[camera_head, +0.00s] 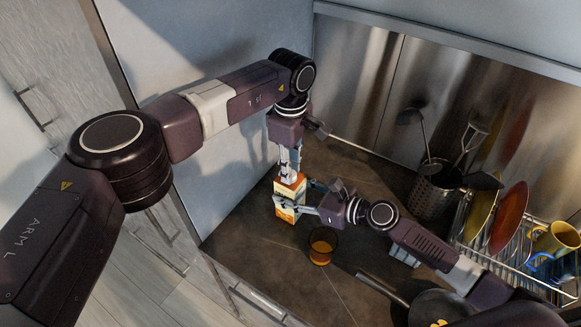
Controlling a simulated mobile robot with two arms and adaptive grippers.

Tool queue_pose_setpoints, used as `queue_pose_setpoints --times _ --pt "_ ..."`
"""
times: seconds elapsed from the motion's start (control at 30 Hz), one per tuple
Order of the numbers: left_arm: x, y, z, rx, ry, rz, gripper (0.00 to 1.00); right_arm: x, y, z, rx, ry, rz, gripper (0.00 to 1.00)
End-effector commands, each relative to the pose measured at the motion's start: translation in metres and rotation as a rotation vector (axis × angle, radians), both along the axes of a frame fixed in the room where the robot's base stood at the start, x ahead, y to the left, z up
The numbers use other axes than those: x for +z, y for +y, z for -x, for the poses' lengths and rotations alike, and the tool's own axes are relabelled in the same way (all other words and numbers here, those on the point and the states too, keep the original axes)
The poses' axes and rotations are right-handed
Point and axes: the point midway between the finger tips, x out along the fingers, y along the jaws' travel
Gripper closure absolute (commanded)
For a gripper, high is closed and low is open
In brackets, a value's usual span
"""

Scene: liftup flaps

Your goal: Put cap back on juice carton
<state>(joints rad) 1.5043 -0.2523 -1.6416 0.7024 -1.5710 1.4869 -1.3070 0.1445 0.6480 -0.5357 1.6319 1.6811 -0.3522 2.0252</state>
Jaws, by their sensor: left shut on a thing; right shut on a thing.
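The juice carton (288,211), orange and white, stands upright on the dark counter near the left wall. My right gripper (297,203) reaches in from the right and is shut on the carton's body. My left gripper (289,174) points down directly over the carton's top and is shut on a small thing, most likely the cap. The cap itself is too small and too covered by the fingers to make out. I cannot tell whether it touches the carton's spout.
A glass of orange juice (322,246) stands just in front of the carton. A pan (443,306) is at the front right. A metal utensil holder (434,190) and a dish rack (518,258) with plates and mugs fill the right side. The counter's back middle is clear.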

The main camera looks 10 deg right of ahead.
Motion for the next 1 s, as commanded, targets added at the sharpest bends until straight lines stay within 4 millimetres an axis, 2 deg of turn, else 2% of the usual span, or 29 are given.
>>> queue_pose_setpoints --times 0.2,0.33,0.47,0.5,0.67,1.0 --pt "0.0002 0.0004 -0.001 -0.373 -0.003 0.0 1.0 -0.0005 0.0008 0.0009 0.003 0.001 0.0 1.0" --pt "0.0001 0.0004 -0.001 -0.542 -0.003 0.0 1.0 -0.0005 0.0008 0.0009 0.003 0.001 0.0 1.0" --pt "0.0001 0.0005 -0.0011 -0.533 -0.003 0.0 1.0 -0.0005 0.0009 0.001 0.003 0.001 0.0 1.0" --pt "0.0001 0.0005 -0.0011 -0.532 -0.003 0.0 0.75 -0.0005 0.0009 0.001 0.003 0.001 0.0 1.0" --pt "0.0 0.0004 -0.0007 -0.531 -0.001 0.0 0.58 -0.0006 0.0008 0.0009 0.003 0.002 -0.001 1.0" --pt "0.0037 0.0001 -0.0005 -0.531 -0.001 0.0 0.58 -0.0006 0.0007 0.0008 0.002 0.002 0.0 1.0"
